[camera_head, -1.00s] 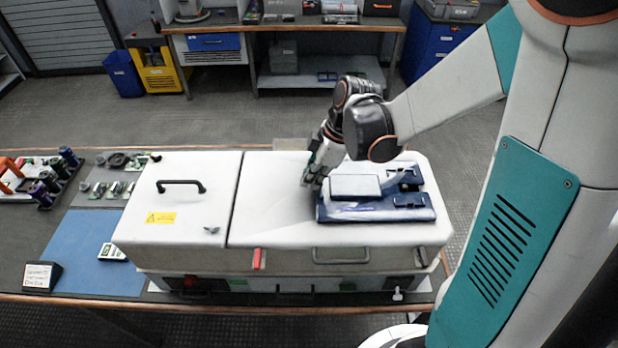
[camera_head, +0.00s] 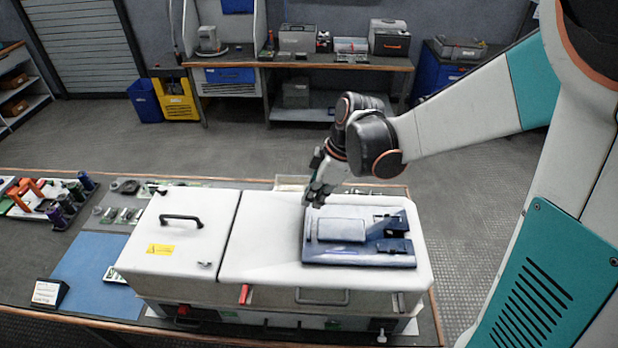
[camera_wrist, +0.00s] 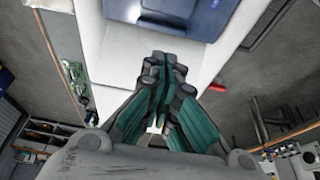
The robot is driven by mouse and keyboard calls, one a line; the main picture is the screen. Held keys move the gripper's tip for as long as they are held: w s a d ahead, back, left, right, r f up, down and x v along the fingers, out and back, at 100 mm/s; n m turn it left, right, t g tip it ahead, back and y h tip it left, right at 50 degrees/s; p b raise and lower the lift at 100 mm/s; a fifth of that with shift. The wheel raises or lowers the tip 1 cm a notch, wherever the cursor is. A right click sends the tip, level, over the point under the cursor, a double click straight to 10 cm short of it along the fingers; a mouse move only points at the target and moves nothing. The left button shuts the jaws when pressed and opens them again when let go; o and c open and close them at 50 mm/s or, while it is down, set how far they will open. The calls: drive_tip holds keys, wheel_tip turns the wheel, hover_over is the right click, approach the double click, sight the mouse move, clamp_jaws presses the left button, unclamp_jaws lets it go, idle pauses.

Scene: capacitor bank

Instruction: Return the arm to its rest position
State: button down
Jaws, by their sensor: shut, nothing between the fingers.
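My arm reaches in from the right in the head view, over the right part of the white cabinet. My gripper (camera_head: 314,196) points down beside the left edge of the blue tray (camera_head: 360,258) on the cabinet's lid. It is shut and empty, and whether it touches the lid or tray cannot be told. In the wrist view my gripper (camera_wrist: 163,62) shows its green and grey fingers together, with the white cabinet top (camera_wrist: 110,50) behind them and part of the blue tray (camera_wrist: 160,12) above them.
The white cabinet (camera_head: 180,255) stands on a bench with a blue mat (camera_head: 95,268). Holders with coloured parts (camera_head: 50,205) sit at the left. A back workbench (camera_head: 340,62) carries several boxes. The grey floor between the benches is clear.

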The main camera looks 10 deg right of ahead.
drive_tip(key=shift+s+d+f+m+t+h+b, duration=0.6)
drive_tip(key=shift+s+d+f+m+t+b, duration=0.35)
drive_tip(key=shift+s+m+b, duration=1.7)
drive_tip(key=shift+s+d+f+m+t+h+b, duration=0.65)
drive_tip(key=shift+s+d+m+t+b, duration=0.5)
drive_tip(key=shift+s+m+b, duration=1.5)
drive_tip(key=shift+s+d+f+m+t+h+b, duration=0.55)
drive_tip(key=shift+s+d+f+m+t+b, duration=0.45)
drive_tip(key=shift+s+m+b, duration=1.6)
drive_tip(key=shift+w+r+n+b, duration=0.15)
drive_tip(key=shift+w+n+b, duration=0.25)
drive_tip(key=shift+n, duration=0.1)
drive_tip(key=shift+a, duration=0.1)
